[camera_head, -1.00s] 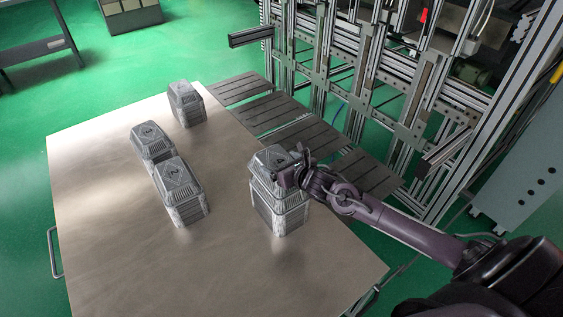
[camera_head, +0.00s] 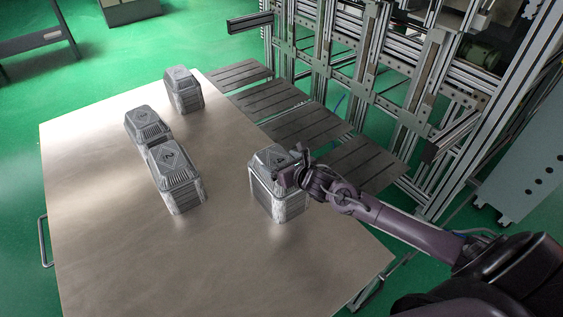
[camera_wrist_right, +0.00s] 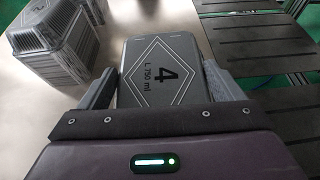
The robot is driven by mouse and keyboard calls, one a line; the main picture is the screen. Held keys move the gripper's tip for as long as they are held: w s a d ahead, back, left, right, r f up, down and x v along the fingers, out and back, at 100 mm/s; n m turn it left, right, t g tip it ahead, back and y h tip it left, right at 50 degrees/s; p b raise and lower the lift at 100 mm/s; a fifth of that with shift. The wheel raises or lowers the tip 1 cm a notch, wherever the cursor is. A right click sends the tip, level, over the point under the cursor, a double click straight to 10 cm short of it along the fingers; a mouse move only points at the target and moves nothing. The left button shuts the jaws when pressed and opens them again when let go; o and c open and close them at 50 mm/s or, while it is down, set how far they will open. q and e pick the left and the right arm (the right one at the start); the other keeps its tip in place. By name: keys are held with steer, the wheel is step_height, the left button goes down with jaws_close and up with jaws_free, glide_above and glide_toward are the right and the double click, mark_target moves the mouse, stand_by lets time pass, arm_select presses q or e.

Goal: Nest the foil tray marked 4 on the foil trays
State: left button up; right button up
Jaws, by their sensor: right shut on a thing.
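The foil tray marked 4 (camera_wrist_right: 160,62) is grey with a diamond and "L 750 ml" on its top. It also shows in the head view (camera_head: 267,158). My right gripper (camera_head: 290,172) is shut on it, with one finger along each side in the right wrist view. Directly beneath it is a ribbed grey stack of foil trays (camera_head: 276,206) standing on the table. The held tray sits low on the stack, and no gap shows between them; exact contact is hard to tell. My left gripper is not in view.
The metal table (camera_head: 110,240) carries more ribbed grey foil trays on the left: one in front (camera_head: 178,180), one just behind it (camera_head: 146,124), and one at the back (camera_head: 183,90). The table's front and centre are clear. Dark slatted panels (camera_head: 310,125) border its right side.

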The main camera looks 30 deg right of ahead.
steer(key=o, duration=0.7)
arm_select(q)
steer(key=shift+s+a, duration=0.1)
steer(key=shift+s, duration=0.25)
arm_select(e)
steer(key=shift+o, duration=0.2)
steer(key=v, duration=0.7)
steer(key=shift+s+r, duration=0.15)
steer(key=shift+s, duration=0.2)
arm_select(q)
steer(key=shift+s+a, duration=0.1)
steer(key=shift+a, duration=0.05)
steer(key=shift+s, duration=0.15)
